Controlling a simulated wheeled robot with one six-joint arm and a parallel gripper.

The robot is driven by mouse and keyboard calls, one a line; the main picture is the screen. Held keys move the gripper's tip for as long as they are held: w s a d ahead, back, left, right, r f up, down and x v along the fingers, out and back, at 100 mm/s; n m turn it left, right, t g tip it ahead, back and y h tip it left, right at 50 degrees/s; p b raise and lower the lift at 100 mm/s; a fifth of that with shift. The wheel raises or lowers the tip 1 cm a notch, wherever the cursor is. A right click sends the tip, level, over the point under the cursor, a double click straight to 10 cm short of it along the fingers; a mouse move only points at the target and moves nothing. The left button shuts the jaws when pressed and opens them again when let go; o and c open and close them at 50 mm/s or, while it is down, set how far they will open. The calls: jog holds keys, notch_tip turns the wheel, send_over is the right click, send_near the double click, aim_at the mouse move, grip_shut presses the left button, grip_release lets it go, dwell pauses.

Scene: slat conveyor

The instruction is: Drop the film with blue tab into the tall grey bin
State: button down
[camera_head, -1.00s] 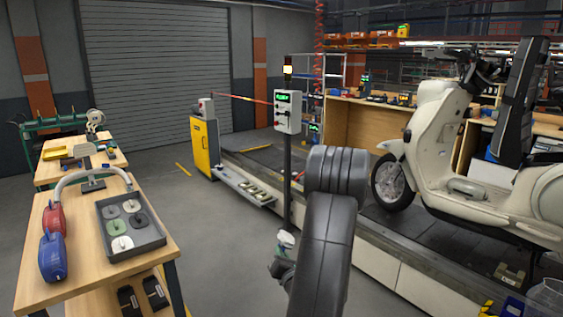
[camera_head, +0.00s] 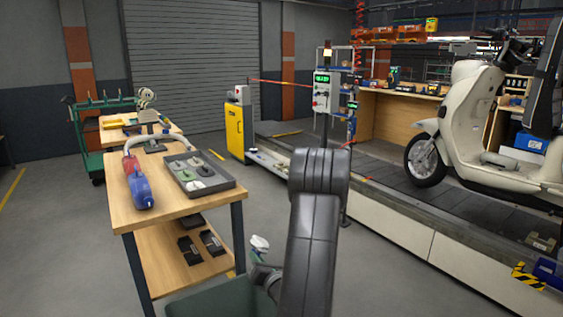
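My gripper (camera_head: 264,274) is low in the middle of the view, largely hidden by my dark arm, and its fingers cannot be made out. A small pale, greenish thing (camera_head: 259,244) shows just above it. I cannot tell whether this is the film or whether the gripper holds it. No blue tab can be made out. I cannot pick out the tall grey bin in this view.
A wooden bench (camera_head: 160,206) at left bears a grey tray (camera_head: 228,184) of parts and a blue bottle (camera_head: 139,188). A yellow cabinet (camera_head: 234,133), a control post (camera_head: 321,92) and a cream scooter (camera_head: 470,125) on the conveyor stand beyond. Grey floor is open at far left.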

jog(key=s+a+f+n+g+y+b, duration=0.1)
jog(key=a+f+b, duration=0.3)
jog(key=f+b, duration=0.5)
jog(key=s+a+f+n+g+y+b, duration=0.2)
jog(key=f+b, duration=0.7)
jog(key=f, duration=0.5)
jog(key=shift+s+a+y, duration=0.25)
jog(key=shift+a+y, duration=0.25)
jog(key=shift+a, duration=0.7)
jog(key=c, duration=1.5)
grip_release()
jog(key=shift+c, duration=0.2)
notch_tip(320, 180, up, 10)
jog(key=p, duration=0.3)
jog(key=shift+p, duration=0.3)
jog(key=shift+f, duration=0.15)
